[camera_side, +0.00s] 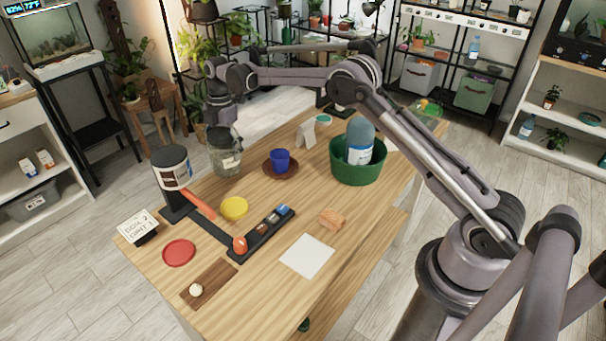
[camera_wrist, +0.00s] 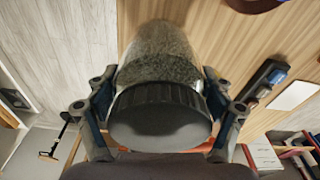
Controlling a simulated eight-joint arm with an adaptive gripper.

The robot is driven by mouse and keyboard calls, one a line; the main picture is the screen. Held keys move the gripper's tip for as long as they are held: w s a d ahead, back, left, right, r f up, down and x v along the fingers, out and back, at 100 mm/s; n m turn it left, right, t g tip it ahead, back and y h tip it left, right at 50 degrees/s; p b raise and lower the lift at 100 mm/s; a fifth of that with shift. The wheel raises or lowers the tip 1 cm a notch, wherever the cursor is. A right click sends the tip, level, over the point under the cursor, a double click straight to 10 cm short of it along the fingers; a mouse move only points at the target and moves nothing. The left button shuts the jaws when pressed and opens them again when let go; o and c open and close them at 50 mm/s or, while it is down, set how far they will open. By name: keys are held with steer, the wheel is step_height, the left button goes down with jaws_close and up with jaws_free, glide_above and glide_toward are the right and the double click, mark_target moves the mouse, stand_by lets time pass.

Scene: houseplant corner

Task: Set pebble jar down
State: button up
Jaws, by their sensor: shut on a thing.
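The pebble jar (camera_side: 227,161) is clear glass with a dark lid and grey pebbles inside. It is upright at the table's back left in the side view. My gripper (camera_side: 222,130) comes from above and is shut on the jar near its lid. In the wrist view the fingers of my gripper (camera_wrist: 160,100) are on both sides of the jar (camera_wrist: 158,66), with its black lid towards the camera. The jar's base is at or just above the wooden table (camera_side: 340,245); I cannot tell whether it touches.
A blue pot on a brown saucer (camera_side: 270,173) stands just right of the jar. A large labelled tub (camera_side: 172,170) on a black stand is to its left, and a yellow bowl (camera_side: 234,208) is in front. A green basin (camera_side: 352,173) holds a bottle (camera_side: 360,140).

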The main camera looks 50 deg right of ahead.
steer(key=shift+f, duration=1.45)
steer(key=shift+f, duration=0.2)
steer(key=o, duration=1.7)
steer(key=shift+o, duration=0.2)
steer(key=shift+r, duration=0.15)
